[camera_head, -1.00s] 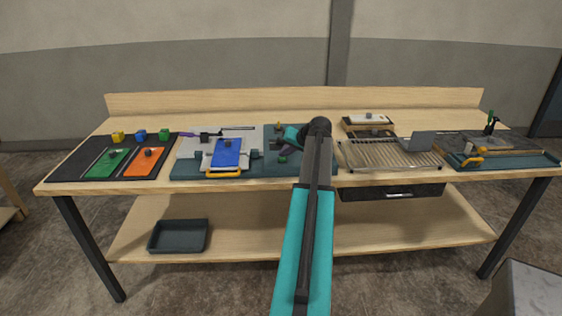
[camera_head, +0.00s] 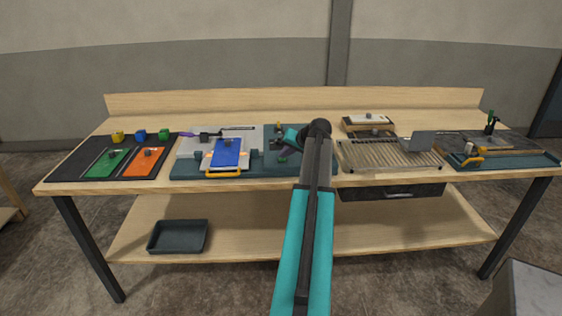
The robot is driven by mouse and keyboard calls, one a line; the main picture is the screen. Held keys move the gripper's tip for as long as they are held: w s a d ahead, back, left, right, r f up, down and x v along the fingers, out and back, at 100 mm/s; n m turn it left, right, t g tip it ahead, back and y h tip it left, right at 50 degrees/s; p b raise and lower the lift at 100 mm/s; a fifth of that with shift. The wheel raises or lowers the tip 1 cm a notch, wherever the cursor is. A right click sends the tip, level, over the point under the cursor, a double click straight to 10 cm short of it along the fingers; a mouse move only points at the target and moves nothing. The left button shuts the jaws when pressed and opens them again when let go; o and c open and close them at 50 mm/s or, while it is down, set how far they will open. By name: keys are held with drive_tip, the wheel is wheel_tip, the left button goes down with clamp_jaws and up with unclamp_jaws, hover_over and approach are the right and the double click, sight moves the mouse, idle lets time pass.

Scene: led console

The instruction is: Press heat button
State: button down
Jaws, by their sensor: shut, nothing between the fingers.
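A dark teal console panel (camera_head: 272,168) lies on the workbench, left of my raised arm. A small yellow piece (camera_head: 278,125) is at its back and a small green piece (camera_head: 283,160) is nearer its front. No label is readable, so I cannot tell which part is the heat button. My gripper (camera_head: 275,144) is shut and empty, small and dark, over the panel. My arm hides the panel's right part. I cannot tell whether the fingertips touch anything.
A blue plate with a yellow handle (camera_head: 227,153) lies left of the panel. Farther left are green (camera_head: 106,164) and orange (camera_head: 145,162) plates and small cubes. A slatted rack (camera_head: 385,156) stands right of my arm. A tray (camera_head: 178,236) sits on the lower shelf.

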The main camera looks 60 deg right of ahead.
sight(285, 161)
idle(0.5)
drive_tip(key=shift+r+p, duration=0.4)
drive_tip(key=shift+r, duration=0.35)
drive_tip(key=shift+r+p, duration=1.25)
drive_tip(key=shift+r, duration=1.3)
drive_tip(key=shift+f, duration=0.1)
